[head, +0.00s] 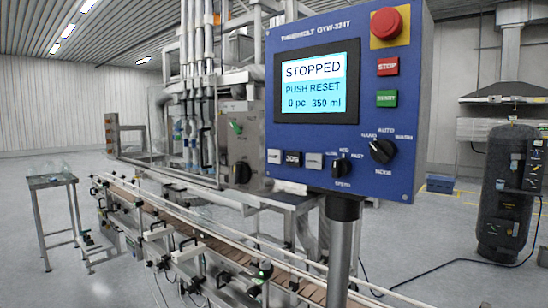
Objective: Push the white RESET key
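The blue control panel (350,185) faces me on a grey post. Its lit screen (317,85) reads STOPPED, PUSH RESET, 0 pc, 350 ml. A row of three small keys lies under the screen: a white key (274,157) at the left, a black one (292,159) in the middle and a light grey-white one (314,161) at the right. Their lettering is too small to read surely, so I cannot tell which is RESET. My gripper and arm are not in view, and nothing covers the keys.
The panel also carries a red mushroom button (386,23), a red STOP key (388,66), a green key (387,98) and black rotary knobs (382,151). The filler's conveyor (190,243) runs behind and below. A small table (52,181) stands left, a dark tank (505,195) right.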

